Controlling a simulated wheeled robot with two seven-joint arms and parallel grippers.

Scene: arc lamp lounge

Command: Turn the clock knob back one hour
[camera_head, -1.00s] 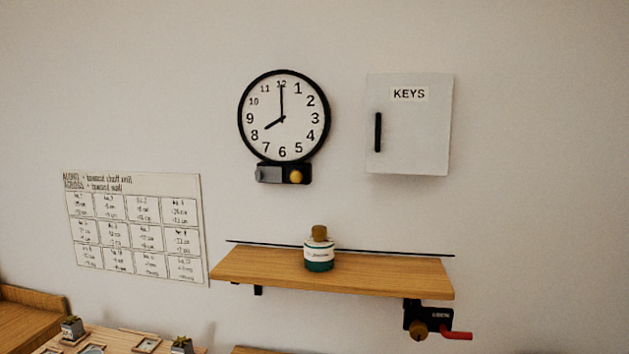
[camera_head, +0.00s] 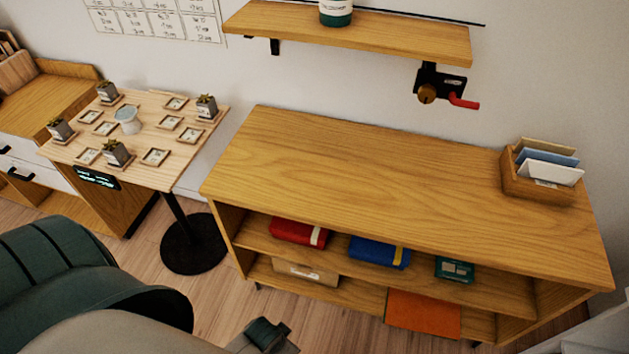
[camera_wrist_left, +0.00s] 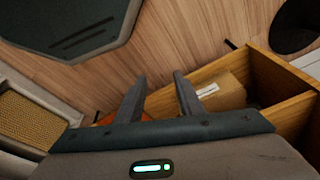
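The clock and its yellow knob are not in any view now; in the earlier head view the clock hung on the wall above the shelf, its hands at eight o'clock, with the knob on a black box at its lower edge. My left gripper (camera_wrist_left: 158,84) shows in the left wrist view with its two fingers apart and nothing between them. It is low, over the wooden floor and near the open cabinet. My right gripper is in neither current view.
A wall shelf (camera_head: 380,36) carries a bottle (camera_head: 336,14). Below its right end is a bracket with a brass knob (camera_head: 427,93) and red handle (camera_head: 464,101). A low cabinet (camera_head: 400,170) has a bare top except a letter holder (camera_head: 540,188). A small table (camera_head: 185,150) holds plants.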

